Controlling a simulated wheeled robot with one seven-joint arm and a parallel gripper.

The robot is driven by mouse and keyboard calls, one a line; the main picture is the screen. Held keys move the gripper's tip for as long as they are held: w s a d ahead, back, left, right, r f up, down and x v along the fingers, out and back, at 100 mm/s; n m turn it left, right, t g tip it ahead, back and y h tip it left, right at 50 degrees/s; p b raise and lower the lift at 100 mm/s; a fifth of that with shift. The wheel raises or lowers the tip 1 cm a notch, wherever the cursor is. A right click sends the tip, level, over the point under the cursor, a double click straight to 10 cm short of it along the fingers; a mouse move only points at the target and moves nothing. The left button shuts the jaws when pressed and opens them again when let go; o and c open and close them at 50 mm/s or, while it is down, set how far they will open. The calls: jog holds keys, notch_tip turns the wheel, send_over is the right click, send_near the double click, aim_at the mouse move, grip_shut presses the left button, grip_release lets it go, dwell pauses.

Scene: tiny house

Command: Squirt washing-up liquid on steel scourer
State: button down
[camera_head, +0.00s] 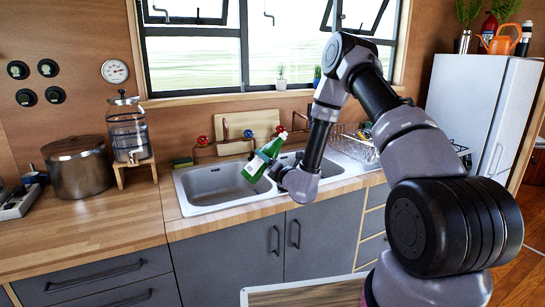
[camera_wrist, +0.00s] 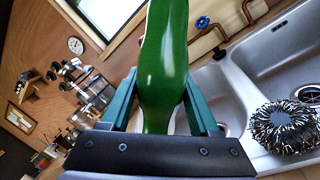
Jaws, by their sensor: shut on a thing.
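A green washing-up liquid bottle (camera_head: 262,160) with a white label is held tilted above the sink in the head view. My gripper (camera_head: 275,170) is shut on it. In the wrist view the green bottle (camera_wrist: 162,65) stands between the two fingers of my gripper (camera_wrist: 159,85), and its upper end runs out of the frame. The steel scourer (camera_wrist: 284,127) is a round, shiny coil at the right of the wrist view, at the sink's edge and apart from the bottle. I cannot make it out in the head view, where my arm covers part of the sink.
The double sink (camera_head: 215,183) is set in the wooden worktop (camera_head: 85,235). A sponge (camera_head: 182,162) lies left of it. A steel pot (camera_head: 78,167) and a glass dispenser (camera_head: 128,130) stand further left. A dish rack (camera_head: 355,143) is on the right, behind my arm.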

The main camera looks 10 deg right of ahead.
aim_at(258, 157)
jog(key=a+m, duration=0.1)
jog(key=m, duration=0.2)
jog(key=a+m+t+h, duration=0.1)
jog(key=m, duration=0.2)
jog(key=s+a+m, duration=0.1)
jog(key=m, duration=0.2)
jog(key=shift+a+r+h, duration=0.25)
jog(key=shift+r+h, duration=0.05)
jog(key=shift+r, duration=0.1)
jog(key=m, duration=0.2)
jog(key=d+r+m+h, duration=0.1)
jog(key=m, duration=0.1)
jog(key=shift+w+r+t, duration=0.1)
jog(key=shift+r+t, duration=0.05)
jog(key=shift+t, duration=0.15)
jog(key=shift+r+m+h, duration=0.2)
jog(key=shift+r+m, duration=0.05)
jog(key=shift+m, duration=0.5)
jog(key=shift+r+m+h, duration=0.2)
jog(key=shift+m, duration=0.55)
